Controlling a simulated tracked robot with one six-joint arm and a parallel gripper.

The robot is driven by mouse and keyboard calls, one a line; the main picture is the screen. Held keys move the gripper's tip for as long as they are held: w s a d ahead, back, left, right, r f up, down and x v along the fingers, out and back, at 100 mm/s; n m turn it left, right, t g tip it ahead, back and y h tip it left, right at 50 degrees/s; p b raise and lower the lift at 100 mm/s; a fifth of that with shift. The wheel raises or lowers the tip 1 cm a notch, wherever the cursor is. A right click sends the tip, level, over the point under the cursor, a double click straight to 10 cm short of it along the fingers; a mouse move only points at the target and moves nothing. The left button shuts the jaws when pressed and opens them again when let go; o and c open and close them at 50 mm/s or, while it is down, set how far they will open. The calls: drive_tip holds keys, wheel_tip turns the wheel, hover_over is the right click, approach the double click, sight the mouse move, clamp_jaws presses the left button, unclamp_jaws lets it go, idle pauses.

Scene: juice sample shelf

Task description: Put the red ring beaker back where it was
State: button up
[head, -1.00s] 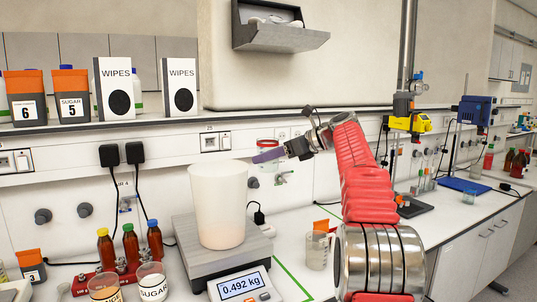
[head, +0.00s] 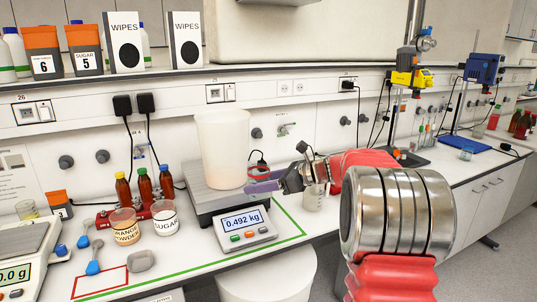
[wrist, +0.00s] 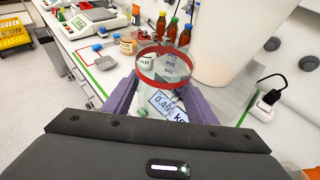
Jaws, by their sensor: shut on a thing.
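The red ring beaker (head: 258,170) is clear glass with a red band at its rim. My gripper (head: 262,186) is shut on it, in front of the right side of the scale in the head view. In the wrist view the beaker (wrist: 165,72) stands between my purple fingers, and the scale's display shows through its glass. In the head view its lower part is hidden by my gripper.
A scale (head: 215,195) reading 0.492 kg carries a large white container (head: 222,150). A green line borders the area.

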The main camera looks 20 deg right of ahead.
drive_tip(key=s+a+f, duration=0.4)
drive_tip(key=a+f, duration=0.1)
drive_tip(key=f, duration=0.5)
drive_tip(key=s+a+f+n+g+y, duration=0.1)
drive_tip(key=s+a+f, duration=0.4)
drive_tip(key=f, duration=0.5)
drive_tip(key=s+a+f+n+g, duration=0.1)
drive_tip(key=s+a+f, duration=0.3)
drive_tip(key=f, duration=0.6)
drive_tip(key=shift+s+a+f+y, duration=0.15)
drive_tip(key=shift+a+f+y, duration=0.25)
drive_tip(key=shift+a, duration=0.55)
